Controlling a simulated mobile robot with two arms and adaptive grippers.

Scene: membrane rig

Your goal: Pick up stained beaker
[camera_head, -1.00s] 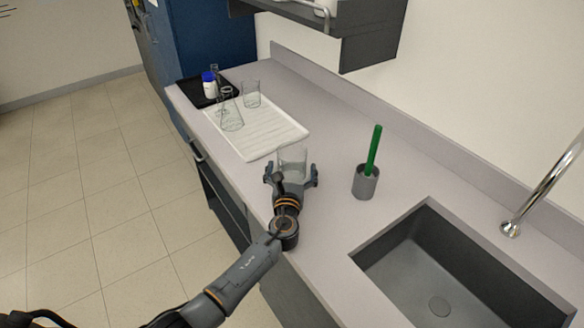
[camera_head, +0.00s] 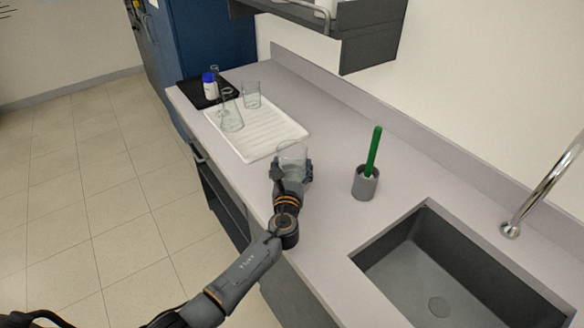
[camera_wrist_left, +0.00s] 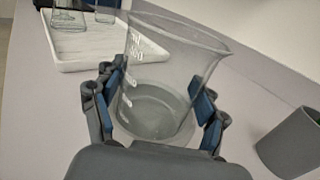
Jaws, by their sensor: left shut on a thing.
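The stained beaker (camera_head: 292,153) is clear glass with a greyish film low inside, seen closely in the left wrist view (camera_wrist_left: 160,85). It is near the front corner of the white drying tray. My left gripper (camera_head: 291,170) is shut on it, with blue finger pads on both sides of the glass in the left wrist view (camera_wrist_left: 160,108). The gripper hides the beaker's lower part in the head view. I cannot tell if its base touches the counter. My right gripper is not in view.
The white tray (camera_head: 262,135) holds a conical flask (camera_head: 232,118) and another beaker (camera_head: 252,95). A black mat with a blue-capped bottle (camera_head: 209,85) is behind it. A grey holder (camera_head: 365,184) with a green-handled brush stands right, near the sink (camera_head: 440,262).

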